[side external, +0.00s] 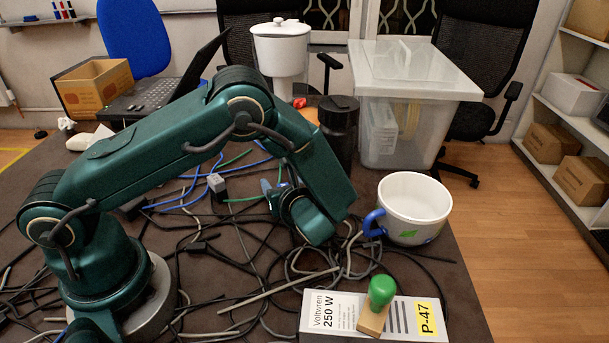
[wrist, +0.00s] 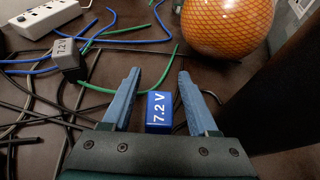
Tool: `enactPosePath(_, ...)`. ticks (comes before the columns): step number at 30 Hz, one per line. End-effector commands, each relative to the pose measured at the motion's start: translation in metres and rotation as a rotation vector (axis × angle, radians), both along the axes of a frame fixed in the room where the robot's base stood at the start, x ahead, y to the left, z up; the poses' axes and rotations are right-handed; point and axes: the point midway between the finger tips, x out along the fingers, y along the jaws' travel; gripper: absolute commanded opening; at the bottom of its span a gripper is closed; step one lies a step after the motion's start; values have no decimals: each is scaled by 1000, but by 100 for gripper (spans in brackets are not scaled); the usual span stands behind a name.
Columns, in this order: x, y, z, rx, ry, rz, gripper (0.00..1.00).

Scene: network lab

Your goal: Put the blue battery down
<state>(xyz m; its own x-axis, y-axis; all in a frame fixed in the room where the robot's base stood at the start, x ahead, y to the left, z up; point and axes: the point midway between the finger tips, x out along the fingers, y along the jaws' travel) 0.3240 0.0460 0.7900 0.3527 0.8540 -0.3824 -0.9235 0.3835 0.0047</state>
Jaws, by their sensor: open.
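The blue battery (wrist: 159,111), marked 7.2 V, is between the two fingers of my gripper (wrist: 159,72) in the wrist view. A gap shows on each side of it, so the fingers are apart from it and open. It appears to rest on the dark tabletop, its lower end hidden by the gripper body. In the side view my gripper (side external: 268,187) is low over the table, mostly hidden by my arm, and I cannot make out the blue battery there.
A grey 7.2 V battery (wrist: 68,56) stands to the left among cables, near a white power strip (wrist: 46,17). An orange patterned ball (wrist: 228,24) is ahead right. A black cylinder (side external: 338,130), a white mug (side external: 414,210) and a green-knobbed stamp (side external: 381,291) on a box are nearby.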

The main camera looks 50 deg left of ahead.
Motion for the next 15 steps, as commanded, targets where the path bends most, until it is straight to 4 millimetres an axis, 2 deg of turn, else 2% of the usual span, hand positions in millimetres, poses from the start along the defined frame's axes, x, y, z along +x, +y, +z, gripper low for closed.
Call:
enactPosePath(5,-1,-5,6,0,-3,-3,60)
enactPosePath(15,-24,-64,31,-2,-4,-6,60)
